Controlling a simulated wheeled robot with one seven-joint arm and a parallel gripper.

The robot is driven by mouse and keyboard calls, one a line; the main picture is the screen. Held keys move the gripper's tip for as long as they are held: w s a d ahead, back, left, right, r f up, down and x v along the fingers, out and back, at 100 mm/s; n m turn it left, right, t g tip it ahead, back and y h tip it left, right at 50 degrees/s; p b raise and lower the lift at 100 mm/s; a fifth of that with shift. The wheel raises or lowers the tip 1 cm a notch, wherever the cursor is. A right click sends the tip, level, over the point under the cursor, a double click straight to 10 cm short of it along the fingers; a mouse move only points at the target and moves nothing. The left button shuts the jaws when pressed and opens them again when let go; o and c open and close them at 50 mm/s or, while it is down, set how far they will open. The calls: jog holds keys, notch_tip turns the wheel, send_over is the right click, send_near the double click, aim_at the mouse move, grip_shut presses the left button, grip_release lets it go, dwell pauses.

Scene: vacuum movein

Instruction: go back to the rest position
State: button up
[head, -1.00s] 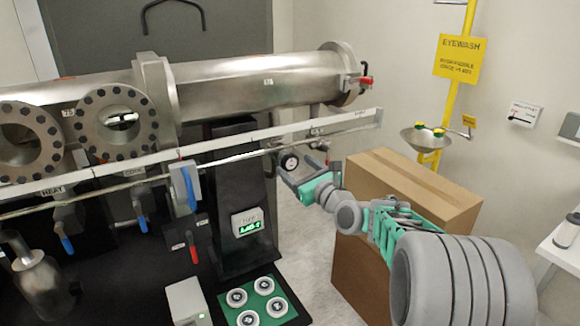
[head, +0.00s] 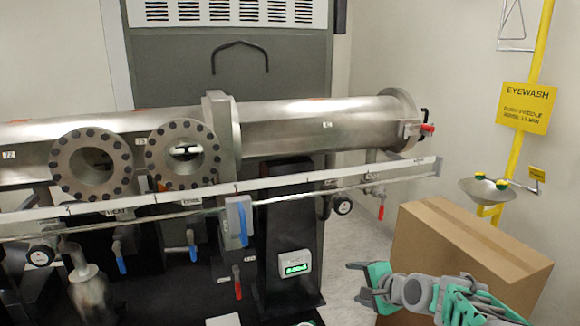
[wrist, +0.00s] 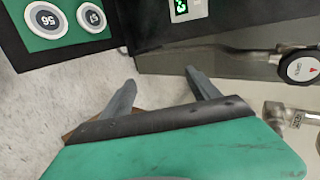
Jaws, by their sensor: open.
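My gripper (head: 362,283) is at the lower right in the head view, in front of the cardboard box and right of the black pedestal. In the wrist view its two grey fingers (wrist: 160,80) stand apart with nothing between them. Pale floor and the dark pedestal base show beyond the fingers. The rest of my arm runs off the bottom right of the head view.
A steel vacuum chamber (head: 320,120) with a long rail (head: 300,182) spans the left and middle. A cardboard box (head: 470,250) stands behind my arm. A yellow eyewash post (head: 530,95) is at the right. Several numbered discs on a green plate (wrist: 40,45) show in the wrist view.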

jog(key=s+d+f+n+g+h, duration=0.1)
jog(key=s+d+f+n+g, duration=0.1)
jog(key=s+f+n+g, duration=0.45)
jog(key=s+d+f+n+g+h, duration=0.1)
jog(key=s+d+f+n+h, duration=0.15)
jog(key=s, duration=0.75)
jog(key=s+a+r+n+g, duration=0.1)
jog(key=s+r+n+g, duration=0.1)
jog(key=s, duration=0.8)
jog(key=w+a+r+n+t, duration=0.2)
jog(key=a+r+t, duration=0.1)
jog(key=a+r, duration=0.4)
jog(key=shift+a+r+h, duration=0.15)
jog(key=shift+r+h, duration=0.2)
jog(key=shift+r, duration=0.35)
jog(key=shift+t, duration=0.25)
jog(key=shift+c, duration=0.5)
